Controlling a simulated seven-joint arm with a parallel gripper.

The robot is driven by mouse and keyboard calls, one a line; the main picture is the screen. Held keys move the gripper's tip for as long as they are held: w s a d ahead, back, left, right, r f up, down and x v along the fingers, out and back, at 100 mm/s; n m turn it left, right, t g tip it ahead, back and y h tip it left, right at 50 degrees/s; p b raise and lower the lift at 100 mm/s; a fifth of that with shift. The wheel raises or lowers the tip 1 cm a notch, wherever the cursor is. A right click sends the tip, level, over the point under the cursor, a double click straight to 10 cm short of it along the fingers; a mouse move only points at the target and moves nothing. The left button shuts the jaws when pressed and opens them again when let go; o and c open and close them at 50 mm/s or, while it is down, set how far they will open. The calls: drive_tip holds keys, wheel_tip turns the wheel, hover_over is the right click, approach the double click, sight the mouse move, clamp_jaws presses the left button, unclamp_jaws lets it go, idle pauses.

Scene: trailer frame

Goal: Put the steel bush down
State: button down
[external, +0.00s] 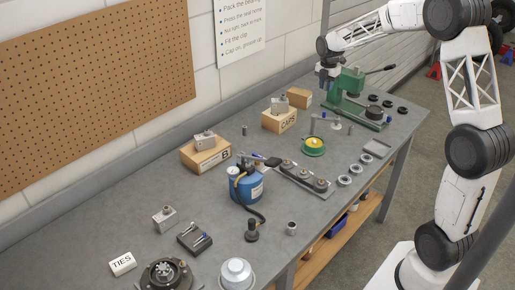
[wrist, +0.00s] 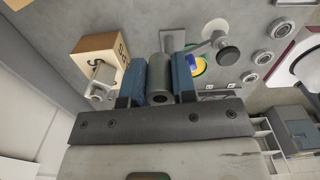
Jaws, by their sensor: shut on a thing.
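The steel bush (wrist: 160,70) is a grey cylinder with a dark hole in its near end. In the wrist view it sits between the two blue fingers of my gripper (wrist: 159,88), which is shut on it. In the external view my gripper (external: 327,78) is at the far end of the bench, above the worktop, close to the green press (external: 347,88) and the wooden boxes. The bush is too small there to make out clearly.
A wooden box with a metal block (wrist: 102,77) is left of the fingers in the wrist view. A yellow-topped green tin (external: 313,145), a lever-like stand (external: 333,122) and bearing rings (external: 343,181) lie nearby. Bare grey worktop (external: 225,115) shows between items.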

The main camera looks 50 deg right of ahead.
drive_tip(key=w+d+f, duration=0.1)
drive_tip(key=w+f, duration=0.3)
drive_tip(key=f, duration=0.2)
idle(0.3)
drive_tip(key=shift+w+d, duration=0.1)
drive_tip(key=shift+w, duration=0.05)
hover_over(300, 91)
drive_tip(key=shift+s+a+f, duration=0.3)
drive_tip(key=shift+s+f, duration=0.15)
drive_tip(key=shift+f, duration=0.2)
idle(0.4)
drive_tip(key=shift+w, duration=0.15)
drive_tip(key=shift+w+d, duration=0.15)
drive_tip(key=shift+w, duration=0.05)
drive_tip(key=shift+f, duration=1.8)
drive_tip(key=shift+f, duration=0.15)
drive_tip(key=c, duration=0.9)
unclamp_jaws()
